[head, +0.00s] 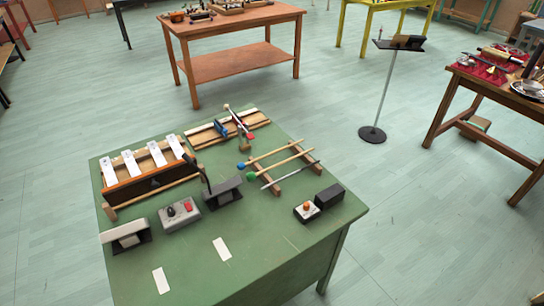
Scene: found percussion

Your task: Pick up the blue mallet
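A mallet with a blue head (241,165) and a light wooden stick lies across a low wooden rack (293,185) on the green table (185,241). Its head points left and its stick runs up to the right. Beside it on the same rack lies a similar mallet with a green head (251,175). A thin grey metal rod (290,174) lies in front of them. Neither of my grippers shows in the head view.
A wooden bar instrument with white bars (151,184) stands left of the rack. A grey box with a red part (179,214), a dark block (329,196) and a box with an orange knob (307,211) stand nearer. A thin-poled stand (388,92) is on the floor to the right.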

